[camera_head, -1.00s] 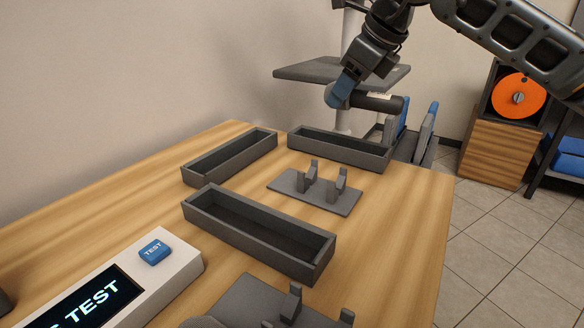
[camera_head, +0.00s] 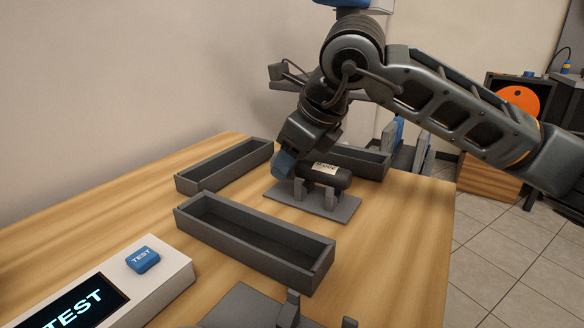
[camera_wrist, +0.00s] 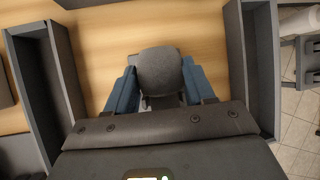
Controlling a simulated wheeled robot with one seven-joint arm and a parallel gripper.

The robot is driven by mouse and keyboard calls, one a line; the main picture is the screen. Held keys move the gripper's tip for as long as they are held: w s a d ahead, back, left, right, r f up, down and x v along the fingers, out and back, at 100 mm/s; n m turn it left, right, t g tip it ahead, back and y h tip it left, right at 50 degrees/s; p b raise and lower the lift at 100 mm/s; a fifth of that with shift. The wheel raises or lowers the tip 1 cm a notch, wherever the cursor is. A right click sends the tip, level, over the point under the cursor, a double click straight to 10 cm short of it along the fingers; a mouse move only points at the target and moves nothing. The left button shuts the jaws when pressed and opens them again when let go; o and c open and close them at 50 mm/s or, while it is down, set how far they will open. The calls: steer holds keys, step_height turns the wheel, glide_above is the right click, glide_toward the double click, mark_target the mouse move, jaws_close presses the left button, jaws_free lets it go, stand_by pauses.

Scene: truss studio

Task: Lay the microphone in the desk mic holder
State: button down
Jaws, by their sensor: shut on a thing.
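The microphone (camera_head: 328,176) is a dark cylinder with a pale label, lying roughly level in the head view. My gripper (camera_head: 285,163), with blue fingers, is shut on its left end. In the wrist view the rounded dark end of the microphone (camera_wrist: 163,72) shows between the two fingers. The desk mic holder (camera_head: 342,207) is a grey plate with two upright forked posts. The microphone is over these posts, at the height of their tops. I cannot tell whether it rests in them.
A long dark tray (camera_head: 255,237) lies in front of the holder, another (camera_head: 222,163) to the left, and a third (camera_head: 372,160) behind. A white console with a blue TEST button (camera_head: 143,259) is at the front left. A second grey holder (camera_head: 243,310) is at the front edge.

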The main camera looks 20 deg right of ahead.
steer(key=shift+f, duration=0.7)
steer(key=shift+f, duration=0.1)
steer(key=shift+f+b, duration=0.15)
steer(key=shift+b, duration=0.15)
steer(key=shift+c, duration=2)
jaws_free()
steer(key=shift+s+r+p, duration=0.1)
steer(key=shift+r+p, duration=0.3)
steer(key=shift+r, duration=0.15)
steer(key=p+v, duration=0.2)
steer(key=v, duration=0.9)
steer(key=shift+s, duration=0.2)
steer(key=shift+d+r, duration=0.1)
